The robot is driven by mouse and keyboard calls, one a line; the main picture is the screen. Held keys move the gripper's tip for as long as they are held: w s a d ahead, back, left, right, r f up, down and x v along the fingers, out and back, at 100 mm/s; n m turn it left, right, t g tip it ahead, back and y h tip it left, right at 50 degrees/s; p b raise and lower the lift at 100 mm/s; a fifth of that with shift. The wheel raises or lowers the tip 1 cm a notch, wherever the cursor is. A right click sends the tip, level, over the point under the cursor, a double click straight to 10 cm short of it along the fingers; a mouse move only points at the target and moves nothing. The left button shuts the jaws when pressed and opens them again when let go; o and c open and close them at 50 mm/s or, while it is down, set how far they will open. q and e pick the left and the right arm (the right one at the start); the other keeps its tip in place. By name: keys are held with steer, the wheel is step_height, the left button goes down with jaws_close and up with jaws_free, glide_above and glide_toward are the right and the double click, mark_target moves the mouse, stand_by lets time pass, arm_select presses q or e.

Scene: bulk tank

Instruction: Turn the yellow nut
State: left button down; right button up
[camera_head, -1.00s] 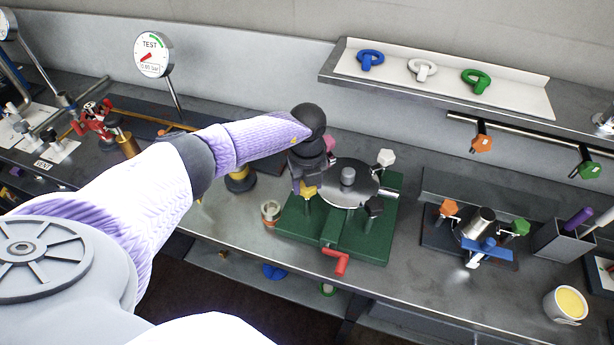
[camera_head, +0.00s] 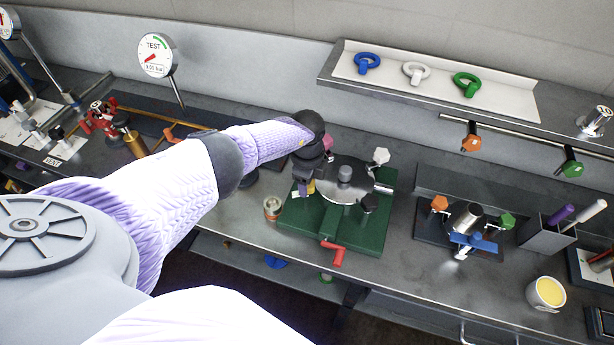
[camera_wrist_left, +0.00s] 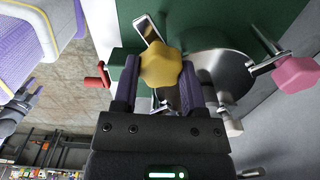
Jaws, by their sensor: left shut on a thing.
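The yellow nut (camera_wrist_left: 162,66) is a lobed knob at the rim of a round steel lid (camera_wrist_left: 222,72) on a green base. In the left wrist view it sits between the purple fingers of my left gripper (camera_wrist_left: 160,85), which is shut on it. In the head view my left gripper (camera_head: 304,187) comes down on the lid's left side, and only a bit of the yellow nut (camera_head: 311,187) shows beside a finger. What looks like my right gripper (camera_wrist_left: 22,102) shows small at the left edge of the wrist view; its jaws are unclear.
A white knob (camera_head: 380,156), a black knob (camera_head: 368,202) and a pink knob (camera_wrist_left: 296,74) surround the lid. A red handle (camera_head: 335,252) juts from the green base's front. A small round cup (camera_head: 272,208) stands just left of the base. A clamp fixture (camera_head: 466,230) stands to the right.

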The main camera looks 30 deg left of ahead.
arm_select(q)
steer(key=shift+r+n, duration=0.1)
steer(key=shift+n, duration=0.5)
steer(key=shift+c, duration=0.7)
jaws_free()
step_height(320, 180, up, 10)
steer(key=p, duration=0.5)
